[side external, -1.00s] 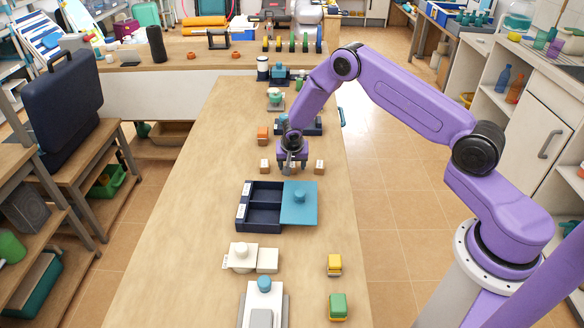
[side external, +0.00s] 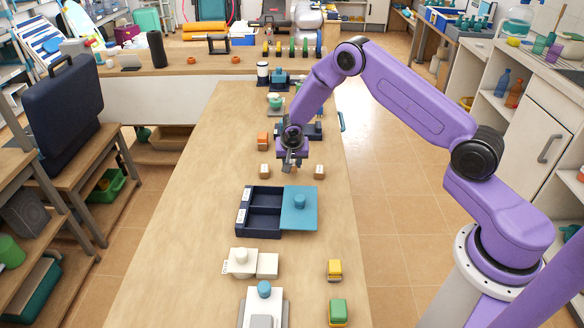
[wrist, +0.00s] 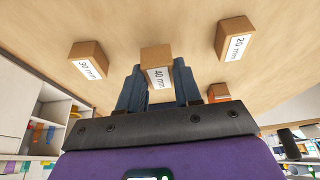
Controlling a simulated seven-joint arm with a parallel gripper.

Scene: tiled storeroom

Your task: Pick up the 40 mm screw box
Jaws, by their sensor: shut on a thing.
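The 40 mm screw box (wrist: 155,55) is a small brown box with a white label reading 40 mm. In the wrist view it sits between the two fingers of my gripper (wrist: 157,88), which is shut on it. In the side view my gripper (side external: 291,163) is above the table between two similar brown boxes. The held box is too small and too covered there to make out clearly. It appears to be off the table.
A brown box (wrist: 88,59), apparently labelled 30 mm, and a 20 mm box (wrist: 235,38) stand on either side. A dark tray (side external: 239,222) with a teal lid (side external: 300,222) lies nearer on the table. An orange block (side external: 262,138) is close by on the left.

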